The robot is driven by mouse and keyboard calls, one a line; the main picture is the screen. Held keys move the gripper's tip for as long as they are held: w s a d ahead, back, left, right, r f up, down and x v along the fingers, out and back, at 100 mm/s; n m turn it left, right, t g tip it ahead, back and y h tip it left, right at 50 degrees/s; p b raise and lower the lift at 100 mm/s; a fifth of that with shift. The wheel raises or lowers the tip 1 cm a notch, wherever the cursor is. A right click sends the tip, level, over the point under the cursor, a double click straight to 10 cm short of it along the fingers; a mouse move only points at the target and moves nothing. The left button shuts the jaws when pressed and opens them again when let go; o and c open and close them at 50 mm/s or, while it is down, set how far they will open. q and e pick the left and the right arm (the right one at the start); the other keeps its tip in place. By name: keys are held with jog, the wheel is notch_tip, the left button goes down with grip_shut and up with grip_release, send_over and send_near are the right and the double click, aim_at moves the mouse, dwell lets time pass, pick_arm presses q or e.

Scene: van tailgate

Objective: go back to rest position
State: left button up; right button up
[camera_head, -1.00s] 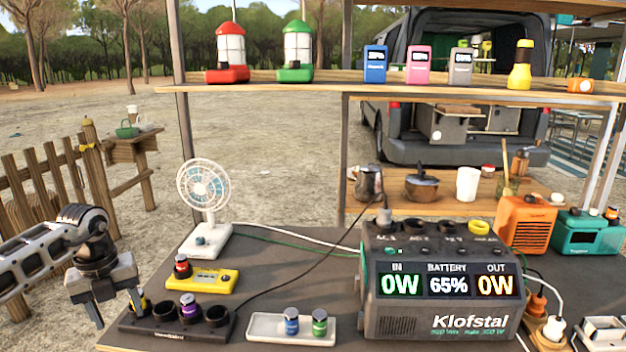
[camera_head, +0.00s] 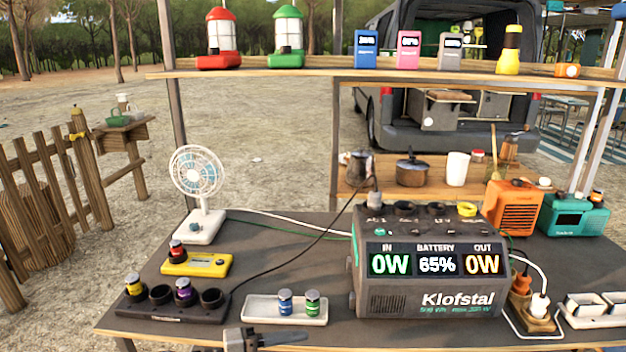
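Part of a grey gripper, which looks like my left one (camera_head: 290,338), shows at the bottom edge, in front of the table's front edge and below the white tray. Most of it is cut off, and I cannot tell whether its fingers are open. No held object shows. My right gripper is not in view.
The table (camera_head: 270,272) carries a dark charging base (camera_head: 175,312) with batteries, a yellow device (camera_head: 196,264), a fan (camera_head: 197,185), a white tray (camera_head: 257,308) with two batteries, and the Klofstal power station (camera_head: 435,260). A shelf (camera_head: 330,76) spans above.

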pick_arm(q)
jog(key=s+a+f+n+t+y, duration=0.2)
jog(key=s+a+f+n+y, duration=0.3)
jog(key=s+n, duration=0.3)
jog(key=s+a+f+n+t+y, duration=0.3)
jog(key=s+a+f+n+y, duration=0.2)
jog(key=n, duration=1.2)
jog(key=s+f+y, duration=0.2)
jog(key=s, duration=0.1)
jog(key=shift+a+f+y, duration=0.25)
jog(key=shift+a+y, duration=0.1)
jog(key=shift+y, duration=0.05)
grip_shut()
